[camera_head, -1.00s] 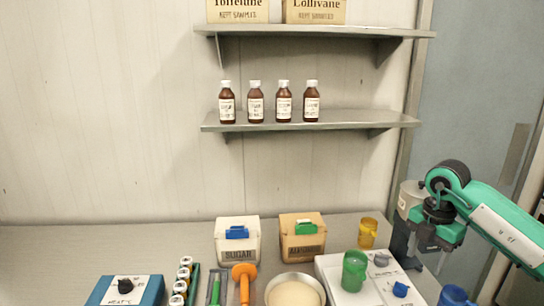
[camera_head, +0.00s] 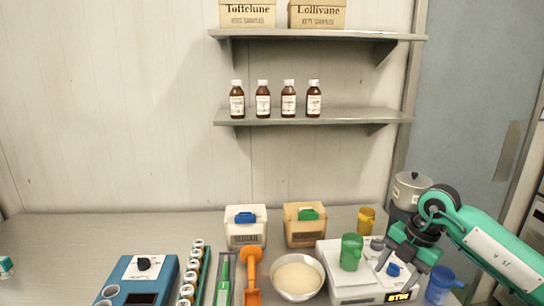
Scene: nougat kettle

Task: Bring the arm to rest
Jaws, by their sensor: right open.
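My right gripper (camera_head: 406,262) reaches in from the right on a green arm. A green mug (camera_head: 350,253) stands on the scale, to the left of the gripper. A blue mug (camera_head: 439,284) is at the gripper's lower right.
A lidded metal pot (camera_head: 411,188) stands behind my right arm. A yellow mug (camera_head: 366,220), a tan box (camera_head: 304,228) and a white sugar box (camera_head: 246,232) line the back. A bowl of pale contents (camera_head: 297,278), tools and a blue device (camera_head: 138,280) fill the front.

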